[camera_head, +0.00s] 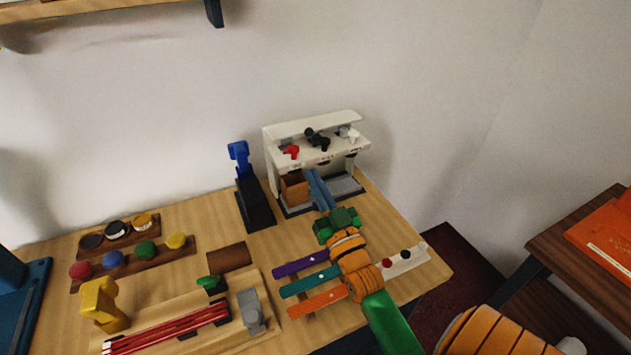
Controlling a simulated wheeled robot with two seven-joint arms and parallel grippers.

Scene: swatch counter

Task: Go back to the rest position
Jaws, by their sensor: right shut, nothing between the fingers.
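My right arm comes in from the lower right, orange and green. Its gripper (315,180) has blue-grey fingers, shut with nothing between them. The fingertips are at the front of a white dispenser (317,129) with red, black and white knobs. They overlap its lower opening in the picture, beside a brown block (293,188) in the left bay. I cannot tell if they touch it. My left gripper is not in view.
Purple, teal and orange strips (297,265) and a white strip with dots (405,260) flank my right forearm. A black stand with a blue lever (239,150) is left of the dispenser. Coloured pots (145,249), a yellow tool (102,301) and a wooden tray (255,283) lie left.

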